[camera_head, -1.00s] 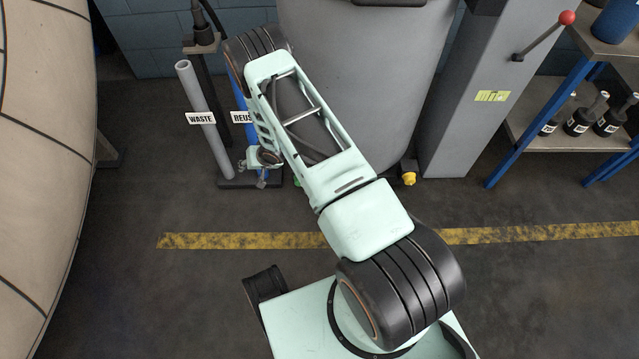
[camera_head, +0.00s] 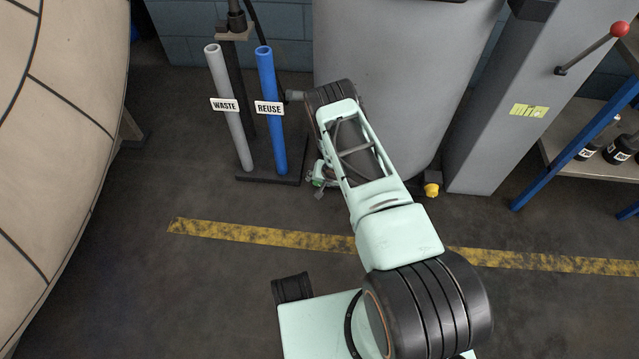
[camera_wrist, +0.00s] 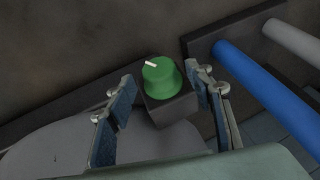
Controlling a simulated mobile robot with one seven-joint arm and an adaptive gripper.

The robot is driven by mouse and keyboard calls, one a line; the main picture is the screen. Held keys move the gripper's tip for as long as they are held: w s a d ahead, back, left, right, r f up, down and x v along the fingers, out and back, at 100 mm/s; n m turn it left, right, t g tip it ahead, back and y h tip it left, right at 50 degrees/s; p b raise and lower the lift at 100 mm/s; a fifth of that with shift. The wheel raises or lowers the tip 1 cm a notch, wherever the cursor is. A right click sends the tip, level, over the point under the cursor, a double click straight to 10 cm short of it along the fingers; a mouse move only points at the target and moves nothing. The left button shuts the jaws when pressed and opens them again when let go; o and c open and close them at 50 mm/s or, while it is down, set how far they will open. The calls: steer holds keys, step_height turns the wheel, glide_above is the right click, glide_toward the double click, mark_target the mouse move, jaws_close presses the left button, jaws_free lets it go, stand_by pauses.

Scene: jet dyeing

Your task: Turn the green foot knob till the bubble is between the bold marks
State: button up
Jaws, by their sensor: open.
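The green foot knob (camera_wrist: 161,80) has a white pointer line on its top and sits on a dark block in the wrist view. My gripper (camera_wrist: 160,88) is open, with one blue-padded finger on each side of the knob. Gaps show between the pads and the knob, so I see no grip on it. In the head view my gripper (camera_head: 322,175) is low at the left foot of the grey vessel (camera_head: 385,90), and a bit of green shows there.
A grey WASTE pipe (camera_head: 232,130) and a blue REUSE pipe (camera_head: 266,85) stand just left of my gripper on a dark base (camera_head: 262,178). A yellow foot knob (camera_head: 432,190) is at the vessel's right. A grey column (camera_head: 505,120) stands beyond it. The floor in front is open.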

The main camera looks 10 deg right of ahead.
steer(key=shift+w+f, duration=0.35)
steer(key=shift+f, duration=0.3)
steer(key=shift+c, duration=0.4)
steer(key=shift+a, duration=0.1)
steer(key=c, duration=1.1)
steer(key=shift+a, duration=0.1)
steer(key=h, duration=0.1)
steer(key=g+h, duration=0.1)
steer(key=h, duration=0.1)
steer(key=shift+w+a+n+h, duration=0.15)
steer(key=shift+a+n+h, duration=0.15)
steer(key=shift+a+n, duration=0.1)
steer(key=shift+a+n+g+h, duration=0.2)
steer(key=shift+n+g+h, duration=0.3)
steer(key=shift+h, duration=1.3)
steer(key=shift+w+g+h, duration=0.1)
steer(key=shift+g+h, duration=0.2)
steer(key=shift+h, duration=0.4)
